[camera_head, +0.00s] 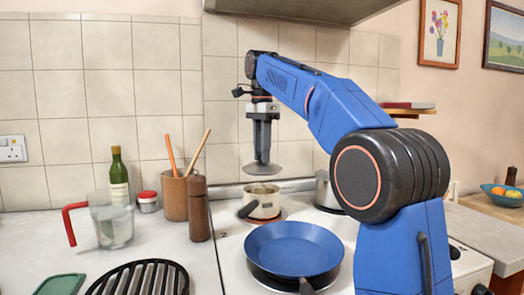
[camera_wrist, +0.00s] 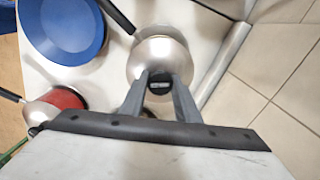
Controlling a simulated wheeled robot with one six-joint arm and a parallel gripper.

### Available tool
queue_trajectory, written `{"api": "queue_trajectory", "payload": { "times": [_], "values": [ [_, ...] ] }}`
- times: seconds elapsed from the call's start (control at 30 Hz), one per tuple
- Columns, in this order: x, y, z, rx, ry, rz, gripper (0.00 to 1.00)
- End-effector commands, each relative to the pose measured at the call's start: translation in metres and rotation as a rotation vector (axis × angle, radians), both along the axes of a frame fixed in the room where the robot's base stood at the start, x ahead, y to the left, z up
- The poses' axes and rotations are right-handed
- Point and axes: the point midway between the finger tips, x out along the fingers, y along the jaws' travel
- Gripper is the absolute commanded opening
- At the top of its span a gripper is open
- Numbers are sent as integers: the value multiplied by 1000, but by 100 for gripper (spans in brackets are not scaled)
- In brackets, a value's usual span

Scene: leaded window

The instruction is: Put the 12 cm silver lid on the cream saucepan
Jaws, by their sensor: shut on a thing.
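My gripper (camera_head: 262,158) points down and is shut on the knob of a silver lid (camera_head: 261,169). The lid hangs roughly level above the cream saucepan (camera_head: 265,204), with a visible gap between them. The saucepan stands open on a back hob ring, its dark handle pointing toward the front left. In the wrist view the lid (camera_wrist: 158,54) shows beyond the fingertips (camera_wrist: 160,84). It hides most of the saucepan there; a dark handle sticks out at its upper left.
A blue frying pan (camera_head: 292,248) sits in front of the saucepan. A metal pot (camera_head: 326,190) stands to its right, partly behind my arm. A pepper mill (camera_head: 198,212) and utensil pot (camera_head: 174,197) stand left. The wrist view shows a pan with red contents (camera_wrist: 64,98).

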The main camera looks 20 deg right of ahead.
Motion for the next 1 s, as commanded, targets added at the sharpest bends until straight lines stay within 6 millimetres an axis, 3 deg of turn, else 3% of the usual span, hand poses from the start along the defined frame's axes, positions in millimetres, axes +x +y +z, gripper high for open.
{"api": "queue_trajectory", "payload": {
  "times": [0.6,1.0],
  "values": [
    [0,0,-44,0,1,0,0],
    [0,0,-49,0,0,0,0]
  ]
}}
